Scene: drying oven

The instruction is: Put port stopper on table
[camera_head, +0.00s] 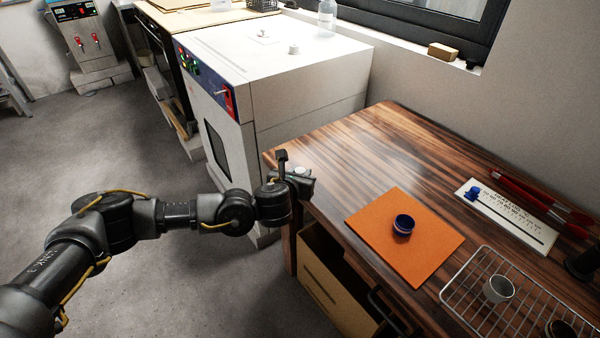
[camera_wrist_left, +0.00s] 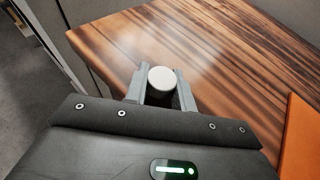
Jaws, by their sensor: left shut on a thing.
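The port stopper (camera_wrist_left: 162,80) is a small white round-topped piece. In the left wrist view it sits between the two grey fingers of my left gripper (camera_wrist_left: 161,88), which is shut on it. In the head view my left gripper (camera_head: 300,178) is at the left edge of the wooden table (camera_head: 345,150), and the stopper (camera_head: 299,170) shows only as a small pale spot. In the wrist view the tabletop (camera_wrist_left: 200,45) lies beyond the fingers. I cannot tell whether the stopper touches the wood. My right gripper is not in view.
A wire rack (camera_head: 480,315) with a pale cup (camera_head: 498,289), a white ruled card (camera_head: 510,218) and red tongs (camera_head: 540,200) lie to the right. The white oven (camera_head: 300,90) stands behind. The table's back left is clear.

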